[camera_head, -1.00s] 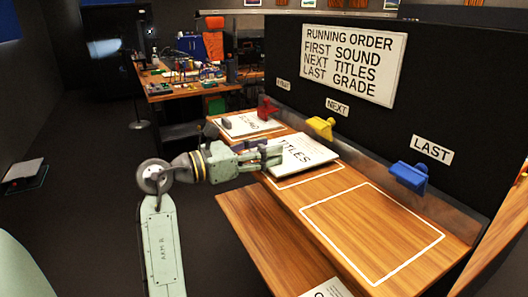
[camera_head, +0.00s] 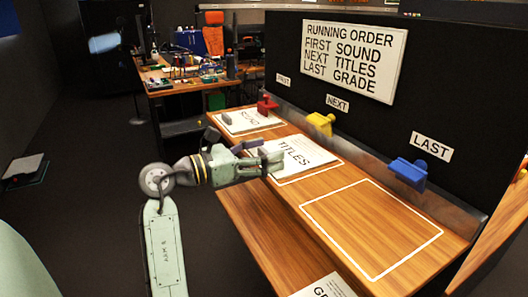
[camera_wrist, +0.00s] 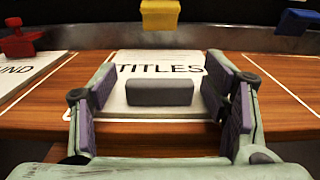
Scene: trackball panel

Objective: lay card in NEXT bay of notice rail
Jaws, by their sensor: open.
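The white TITLES card (camera_head: 303,153) lies on the wooden rail in the white-outlined bay below the NEXT label (camera_head: 337,104). It looks flat, with bare wood and the outline showing along its near right side. In the wrist view, the card (camera_wrist: 185,58) has a grey grip block (camera_wrist: 160,92) on its near part. My gripper (camera_head: 266,163) is open at the card's near edge, with one finger on each side of the block and a gap to both. The gripper hides part of the card's near left edge in the head view.
The SOUND card (camera_head: 247,121) lies in the FIRST bay. The LAST bay (camera_head: 385,228) is empty. Red (camera_head: 267,105), yellow (camera_head: 320,123) and blue (camera_head: 407,172) clamps line the back edge under a black panel. Another card (camera_head: 325,287) lies lower at front.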

